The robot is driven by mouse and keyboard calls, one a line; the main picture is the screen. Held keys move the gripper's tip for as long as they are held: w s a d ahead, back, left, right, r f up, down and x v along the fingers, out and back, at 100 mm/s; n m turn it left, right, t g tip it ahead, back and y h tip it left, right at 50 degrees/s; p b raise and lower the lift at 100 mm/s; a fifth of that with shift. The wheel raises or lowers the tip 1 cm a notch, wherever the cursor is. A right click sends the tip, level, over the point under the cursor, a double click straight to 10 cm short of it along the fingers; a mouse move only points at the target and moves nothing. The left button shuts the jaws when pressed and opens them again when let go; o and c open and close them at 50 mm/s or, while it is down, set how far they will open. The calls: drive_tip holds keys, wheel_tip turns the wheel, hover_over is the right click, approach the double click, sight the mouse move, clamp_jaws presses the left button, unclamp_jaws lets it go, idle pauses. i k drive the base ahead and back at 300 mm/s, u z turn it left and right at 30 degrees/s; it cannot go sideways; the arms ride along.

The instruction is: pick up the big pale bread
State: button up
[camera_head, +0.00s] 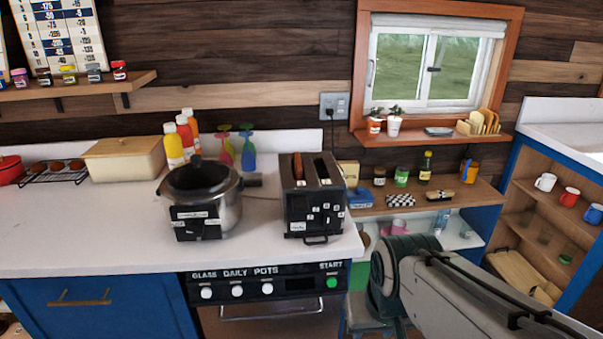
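Pale, slice-shaped bread (477,121) stands in a wooden rack on the window ledge at the upper right. The slices overlap, and I cannot tell which one is the biggest. A brown piece that looks like bread shows in the left slot of the black toaster (313,199) on the counter. My arm reaches in from the lower right, in front of the low shelves. My gripper is not in view.
A steel cooker (205,200) stands left of the toaster, with sauce bottles (185,135) behind it. A cream bin (125,160) and a rack of brown rolls (55,172) are farther left. Potted plants (394,122) share the window ledge (440,140). The front left counter is clear.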

sight(296, 160)
drive_tip(key=z, duration=1.5)
drive_tip(key=i, duration=1.25)
drive_tip(key=u, duration=2.55)
